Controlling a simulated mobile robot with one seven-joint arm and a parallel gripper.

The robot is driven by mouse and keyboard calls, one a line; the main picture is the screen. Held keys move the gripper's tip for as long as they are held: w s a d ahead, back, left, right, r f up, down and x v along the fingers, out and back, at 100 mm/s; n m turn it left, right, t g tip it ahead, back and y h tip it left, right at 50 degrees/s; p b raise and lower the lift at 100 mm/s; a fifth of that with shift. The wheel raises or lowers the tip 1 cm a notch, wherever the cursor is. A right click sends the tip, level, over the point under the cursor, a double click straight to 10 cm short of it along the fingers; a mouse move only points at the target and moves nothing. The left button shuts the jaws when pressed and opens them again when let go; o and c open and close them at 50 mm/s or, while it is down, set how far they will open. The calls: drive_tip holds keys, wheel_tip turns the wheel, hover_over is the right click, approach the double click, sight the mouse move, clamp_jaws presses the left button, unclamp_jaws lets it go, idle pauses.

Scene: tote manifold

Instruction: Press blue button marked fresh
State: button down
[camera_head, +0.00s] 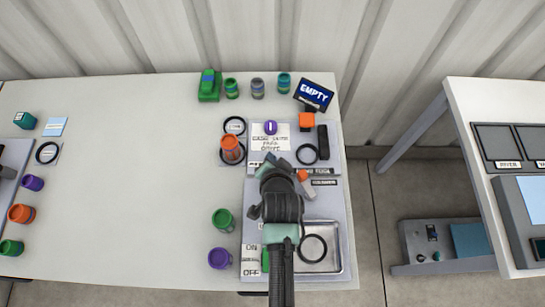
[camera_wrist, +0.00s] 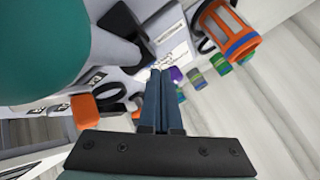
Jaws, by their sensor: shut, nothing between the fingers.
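I cannot pick out a blue button marked fresh in either view. A grey panel (camera_head: 335,200) on the white table carries labels, rings and a metal tray, and my arm covers part of it. My gripper (camera_head: 272,160) is over the panel's upper middle, near a white label sheet (camera_head: 268,143) and a purple piece (camera_head: 271,127). In the wrist view my gripper (camera_wrist: 160,75) has its two blue-grey fingers together, with nothing between them. Their tips appear near the white sheet and the purple piece (camera_wrist: 176,74). Whether they touch anything, I cannot tell.
An orange can (camera_head: 231,147) stands left of my gripper. An orange block (camera_head: 306,120), a black bar (camera_head: 322,142) and a sign reading EMPTY (camera_head: 314,95) are behind right. Green (camera_head: 223,220) and purple (camera_head: 220,258) cans stand front left. The table's middle left is clear.

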drive_tip(key=shift+r, duration=0.15)
wheel_tip(320, 180, up, 5)
drive_tip(key=p, duration=0.5)
drive_tip(key=shift+r, duration=0.1)
idle(0.8)
drive_tip(key=w+r+n+t, duration=0.1)
drive_tip(key=w+r+t, duration=0.25)
drive_tip(key=r, duration=0.85)
drive_tip(key=w+r+n+t, duration=0.2)
drive_tip(key=w+r, duration=0.2)
drive_tip(key=r, duration=0.9)
drive_tip(key=w+r+n+t, duration=0.1)
drive_tip(key=w+r+t, duration=0.2)
drive_tip(key=r, duration=0.9)
drive_tip(key=s+r+n+t, duration=0.1)
drive_tip(key=s+r+t, duration=0.2)
drive_tip(key=r, duration=0.8)
drive_tip(key=s+r+n+t, duration=0.1)
drive_tip(key=s+r+t, duration=0.2)
drive_tip(key=s+r, duration=0.5)
drive_tip(key=s+r+n+t+h, duration=0.1)
drive_tip(key=s+r+t, duration=0.2)
drive_tip(key=r, duration=1.1)
drive_tip(key=shift+s+n+t, duration=0.35)
drive_tip(key=shift+s+n, duration=0.05)
drive_tip(key=shift+s, duration=0.85)
drive_tip(key=shift+d, duration=0.1)
